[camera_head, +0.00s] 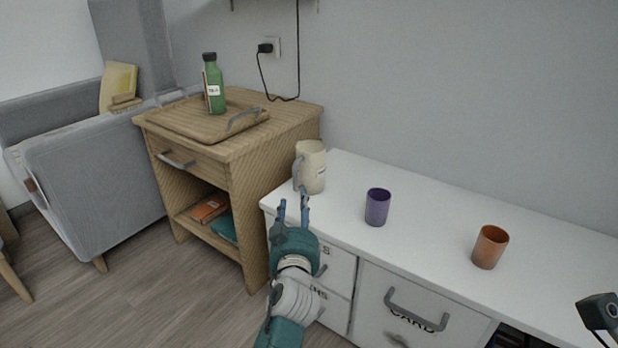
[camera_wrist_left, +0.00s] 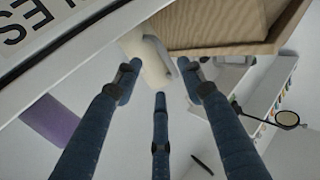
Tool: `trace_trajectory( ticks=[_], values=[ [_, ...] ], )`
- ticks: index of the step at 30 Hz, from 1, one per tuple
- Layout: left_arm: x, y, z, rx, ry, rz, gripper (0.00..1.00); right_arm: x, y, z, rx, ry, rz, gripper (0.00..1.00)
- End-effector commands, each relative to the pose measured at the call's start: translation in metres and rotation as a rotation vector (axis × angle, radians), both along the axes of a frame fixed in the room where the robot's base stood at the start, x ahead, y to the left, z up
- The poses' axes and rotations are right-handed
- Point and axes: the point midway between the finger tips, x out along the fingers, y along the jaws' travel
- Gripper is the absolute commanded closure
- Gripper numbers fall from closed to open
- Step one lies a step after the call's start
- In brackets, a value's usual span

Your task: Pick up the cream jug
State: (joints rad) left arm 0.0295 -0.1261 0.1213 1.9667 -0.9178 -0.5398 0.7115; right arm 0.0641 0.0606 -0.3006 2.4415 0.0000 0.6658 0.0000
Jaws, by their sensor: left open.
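The cream jug (camera_head: 313,168) stands upright at the left end of the white desk top, with its grey handle (camera_head: 298,172) on the left side. My left gripper (camera_head: 293,206) is open and empty, just in front of the jug near the desk's front edge. In the left wrist view the jug (camera_wrist_left: 150,62) shows beyond the spread fingers of the left gripper (camera_wrist_left: 160,85), and I see no contact. The jug's lower part is partly hidden by the fingertips in the head view. My right gripper is not clearly in view.
A purple cup (camera_head: 377,207) and an orange cup (camera_head: 490,247) stand on the white desk (camera_head: 430,222) to the right of the jug. A wooden cabinet (camera_head: 275,150) rises close on the left, bearing a tray with a green bottle (camera_head: 214,90). Open desk surface lies between the cups.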

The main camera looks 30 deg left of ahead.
Motion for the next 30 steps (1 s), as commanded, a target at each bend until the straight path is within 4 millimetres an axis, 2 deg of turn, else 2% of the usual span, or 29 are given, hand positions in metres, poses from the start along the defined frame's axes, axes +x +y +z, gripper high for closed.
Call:
trace_trajectory(
  ticks=[4, 11, 17, 21, 30],
  values=[
    [0.022, 0.013, 0.001, 0.003, 0.001, -0.001, 0.6, 0.001, 0.0, 0.0, -0.001, 0.002, 0.0, 0.6],
    [0.038, 0.024, 0.001, 0.002, 0.002, 0.0, 0.6, 0.001, 0.0, 0.001, -0.002, 0.002, -0.001, 0.6],
    [0.062, 0.04, 0.007, 0.004, 0.003, 0.0, 0.6, 0.002, 0.0, 0.0, -0.001, 0.009, -0.001, 0.6],
    [0.076, 0.047, 0.004, 0.003, 0.005, -0.001, 0.6, 0.002, 0.001, -0.003, -0.003, 0.007, -0.001, 0.6],
    [0.079, 0.049, 0.004, 0.0, 0.004, -0.002, 0.62, 0.001, 0.001, 0.002, -0.005, -0.004, -0.001, 0.6]
  ],
)
